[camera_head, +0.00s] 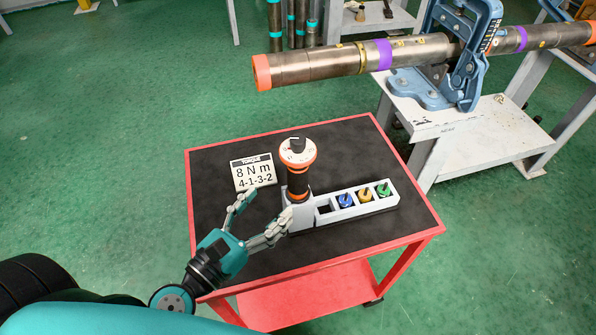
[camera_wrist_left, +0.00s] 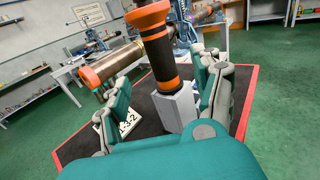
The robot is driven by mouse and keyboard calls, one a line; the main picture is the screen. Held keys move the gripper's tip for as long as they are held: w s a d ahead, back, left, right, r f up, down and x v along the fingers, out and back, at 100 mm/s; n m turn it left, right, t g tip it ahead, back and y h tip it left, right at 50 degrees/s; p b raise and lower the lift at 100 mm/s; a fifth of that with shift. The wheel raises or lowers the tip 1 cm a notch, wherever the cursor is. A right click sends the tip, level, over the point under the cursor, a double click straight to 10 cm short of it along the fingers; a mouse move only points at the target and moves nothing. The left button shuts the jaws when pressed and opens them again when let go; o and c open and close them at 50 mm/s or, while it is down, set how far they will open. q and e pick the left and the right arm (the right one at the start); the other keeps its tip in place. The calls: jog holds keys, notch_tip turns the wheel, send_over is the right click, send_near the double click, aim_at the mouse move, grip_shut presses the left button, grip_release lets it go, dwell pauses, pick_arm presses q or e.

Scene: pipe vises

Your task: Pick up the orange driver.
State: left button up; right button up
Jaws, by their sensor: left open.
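The orange driver (camera_head: 297,178) is black with orange bands and a white, orange-rimmed dial on top. It stands upright in the left end of a grey holder (camera_head: 326,219) on the black-topped red cart. My left gripper (camera_head: 266,205) is open and empty, just to the left of and in front of the driver, low over the cart top. In the left wrist view the driver (camera_wrist_left: 160,55) rises between the two spread fingers, beyond them and nearer the right one. The driver's lower end is hidden in the holder. My right gripper is not in view.
The holder has an empty slot and blue, yellow and green pieces (camera_head: 364,195). A torque card (camera_head: 253,172) reading "8 N m, 4-1-3-2" stands behind my left gripper. A blue vise (camera_head: 468,60) holds a long pipe (camera_head: 330,62) behind the cart. The cart top's right rear is clear.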

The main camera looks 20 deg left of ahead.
aim_at(291, 178)
pick_arm(q)
jog(key=p+x, duration=0.1)
jog(key=x, duration=0.3)
jog(key=shift+w+d+r+p, duration=0.1)
jog(key=shift+w+r+p, duration=0.1)
jog(key=shift+w+p, duration=0.2)
jog(key=shift+w+d, duration=0.2)
jog(key=shift+w, duration=0.2)
jog(key=p+x, duration=0.2)
jog(key=x, duration=0.2)
jog(key=shift+w+r+p, duration=0.2)
jog(key=shift+p, duration=0.15)
jog(key=shift+w+d, duration=0.1)
jog(key=shift+w, duration=0.1)
jog(key=shift+s+f, duration=0.1)
jog(key=shift+c, duration=0.7)
jog(key=c, duration=1.1)
grip_shut()
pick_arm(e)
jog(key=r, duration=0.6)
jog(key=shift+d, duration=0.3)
